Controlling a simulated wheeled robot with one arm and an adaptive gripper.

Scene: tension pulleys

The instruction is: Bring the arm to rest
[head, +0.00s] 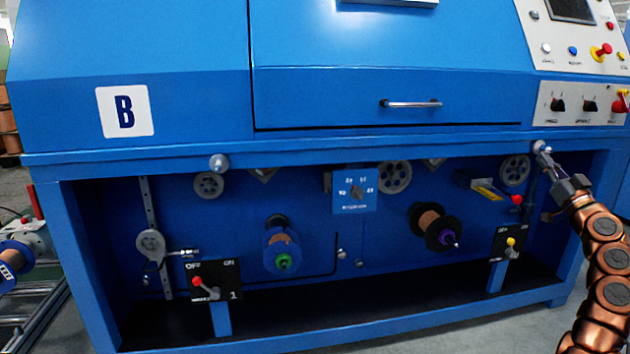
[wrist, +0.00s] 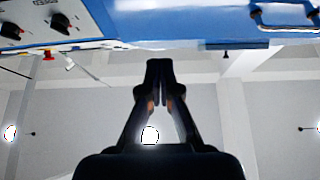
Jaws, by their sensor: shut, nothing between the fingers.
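My arm comes up from the lower right of the head view, a chain of copper-coloured joints. My gripper (head: 546,160) is at its upper end, in front of the right end of the blue machine's ledge. Its fingertips overlap a round silver knob (head: 540,147) there; I cannot tell if they touch it. In the wrist view my gripper (wrist: 159,66) shows dark, with its fingertips together and nothing between them. The blue machine (wrist: 190,25) spans the top of that view.
The blue machine (head: 150,90) fills the head view. Its lower bay holds a blue spool (head: 282,250), a dark spool (head: 436,228), pulleys (head: 395,177) and a red-tipped switch (head: 205,287). A control panel (head: 582,104) is above my gripper. Grey floor (head: 470,335) lies in front.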

